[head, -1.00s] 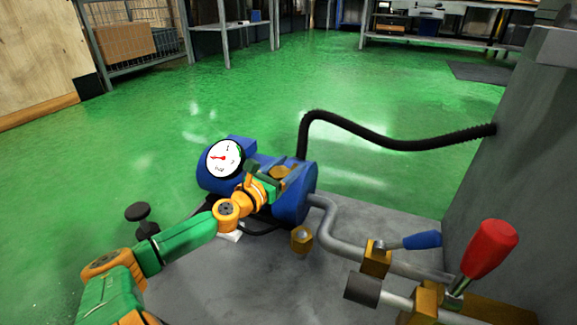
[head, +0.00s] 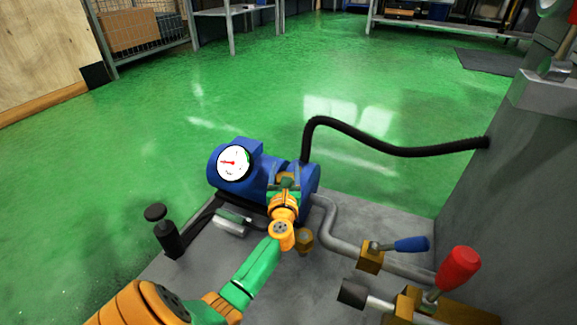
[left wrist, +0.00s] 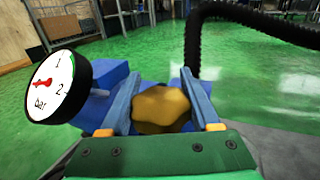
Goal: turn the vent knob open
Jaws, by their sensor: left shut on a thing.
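The vent knob, a brass lobed knob (left wrist: 160,108), sits on top of the blue pump body (head: 303,187). In the left wrist view it is between the two blue-grey fingers of my left gripper (left wrist: 160,112), which is shut on it. In the head view my left gripper (head: 288,181) reaches over the pump top from the front and mostly hides the knob. A round white dial gauge with a red needle (head: 235,162) faces out beside it; it also shows large in the left wrist view (left wrist: 60,87). My right gripper is not in view.
A black hose (head: 390,151) runs from the pump to the grey machine (head: 510,190). To the right are a blue-handled valve (head: 411,244) and a red-knobbed lever (head: 457,268). A black knob (head: 155,212) stands at left. The green floor behind is free.

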